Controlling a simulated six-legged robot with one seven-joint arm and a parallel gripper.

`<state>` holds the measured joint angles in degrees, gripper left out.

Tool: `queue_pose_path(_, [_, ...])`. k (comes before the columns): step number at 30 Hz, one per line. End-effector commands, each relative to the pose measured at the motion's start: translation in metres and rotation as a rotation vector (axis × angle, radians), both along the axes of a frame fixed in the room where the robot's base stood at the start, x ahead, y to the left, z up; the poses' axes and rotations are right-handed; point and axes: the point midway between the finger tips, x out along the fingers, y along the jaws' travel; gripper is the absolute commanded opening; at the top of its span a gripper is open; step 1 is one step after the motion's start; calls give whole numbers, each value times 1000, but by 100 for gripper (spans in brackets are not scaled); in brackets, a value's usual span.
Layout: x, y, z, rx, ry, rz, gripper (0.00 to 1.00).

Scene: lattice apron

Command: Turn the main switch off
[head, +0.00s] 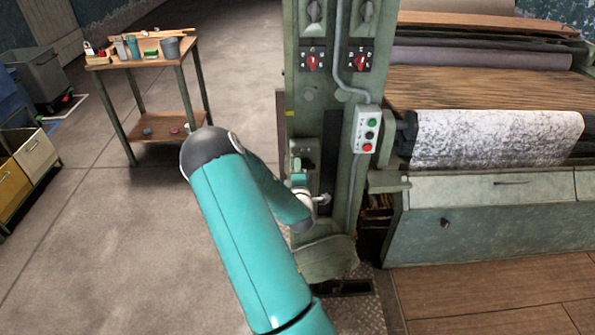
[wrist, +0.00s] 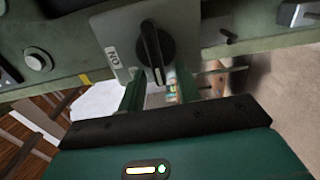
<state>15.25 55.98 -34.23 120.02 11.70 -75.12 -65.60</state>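In the wrist view, a black rotary knob (wrist: 153,46) with a pale line along its grip sits on a light grey plate (wrist: 118,40). A label on the plate reads ON, upside down in this view. The knob's grip runs nearly vertical in the picture. My gripper (wrist: 160,78) is open, its two green fingers apart with the knob's lower end between them in the picture. I cannot tell whether they touch it. In the head view, my teal arm reaches to the green machine column (head: 300,120) and hides the knob and most of my gripper.
Two red selector switches (head: 312,62) (head: 360,60) and a push-button box (head: 369,130) are on the column above my arm. A machine with a speckled roll (head: 495,138) stands right. A small table (head: 150,62) with tools stands left. Concrete floor lies open between.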

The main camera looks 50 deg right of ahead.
Motion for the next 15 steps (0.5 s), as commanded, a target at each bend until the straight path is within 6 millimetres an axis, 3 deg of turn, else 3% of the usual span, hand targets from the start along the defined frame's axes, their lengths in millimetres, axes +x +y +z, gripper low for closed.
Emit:
queue_pose_path(8, [-3,5,-1,1,0,2,34])
queue_pose_path(15, [-29,35,-1,3,1,2,34])
